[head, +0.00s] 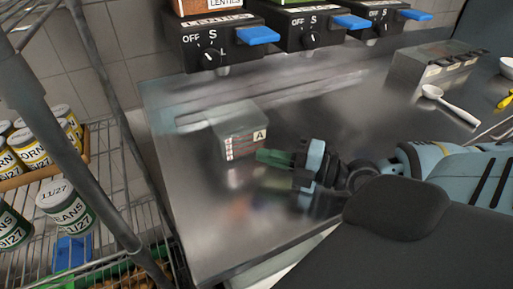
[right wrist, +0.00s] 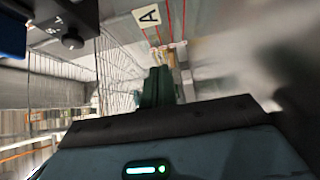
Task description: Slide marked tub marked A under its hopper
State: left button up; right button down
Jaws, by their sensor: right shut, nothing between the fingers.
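The clear tub marked A (head: 236,124) stands upright on the steel counter in the head view, with its label facing me. In the right wrist view its A label (right wrist: 148,15) is at the top. My right gripper (head: 262,156) is shut and empty, its green fingertips at the tub's lower right front corner. I cannot tell whether they touch it. The shut fingers also show in the right wrist view (right wrist: 158,86). The lentils hopper (head: 208,48), with a blue lever, hangs behind and above the tub. My left gripper is not in view.
Two more hoppers with blue levers (head: 351,21) hang to the right. A clear container (head: 420,75) and a white spoon (head: 450,103) are at the right of the steel counter (head: 215,220). A wire rack with cans (head: 62,205) stands at the left.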

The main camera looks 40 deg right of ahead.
aim_at(242, 140)
jog(key=shift+w+a+f, duration=0.15)
jog(key=shift+w+a, duration=0.1)
jog(key=shift+w, duration=0.05)
jog(key=shift+w+d+f+b, duration=0.1)
jog(key=shift+w+d+b, duration=0.1)
jog(key=shift+w+b, duration=0.4)
jog(key=shift+w+d+b, duration=0.15)
jog(key=shift+w+b, duration=0.3)
jog(key=shift+b, duration=0.1)
jog(key=shift+w+d+b, duration=0.15)
jog(key=shift+w+b, duration=0.25)
jog(key=shift+w, duration=0.3)
jog(key=shift+w+d+r, duration=0.1)
jog(key=shift+w+r, duration=0.05)
jog(key=shift+r, duration=0.1)
